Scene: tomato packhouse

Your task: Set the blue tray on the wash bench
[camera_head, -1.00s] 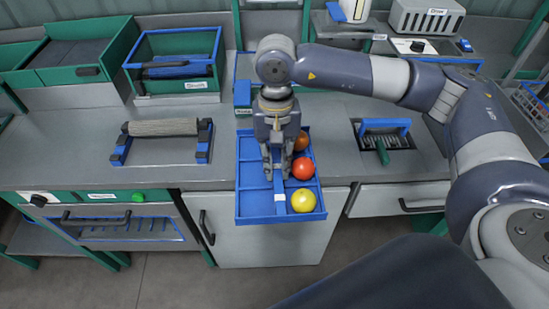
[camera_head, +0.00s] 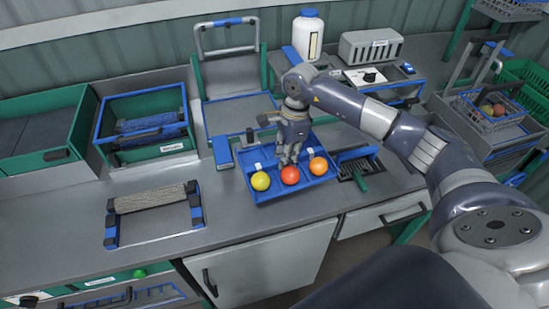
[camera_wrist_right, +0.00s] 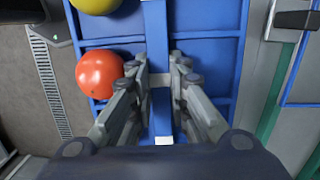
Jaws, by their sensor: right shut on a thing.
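The blue tray (camera_head: 300,193) is over the grey bench near its front edge, in the middle of the head view. Yellow (camera_head: 261,181), red (camera_head: 290,175) and orange (camera_head: 318,166) tomatoes sit in a row along its near side. My right gripper (camera_head: 287,160) is shut on the tray's middle bar; the wrist view shows its fingers (camera_wrist_right: 161,82) on either side of that bar (camera_wrist_right: 158,45). I cannot tell whether the tray touches the bench. My left gripper is not in view. Which surface is the wash bench is not clear.
A brush roller in a blue-ended frame (camera_head: 152,198) lies on the bench left of the tray. A blue-handled grate (camera_head: 360,170) is close on the right. A green-and-blue crate (camera_head: 172,151) and a white bottle (camera_head: 308,36) stand behind. A wire basket (camera_head: 492,108) stands far right.

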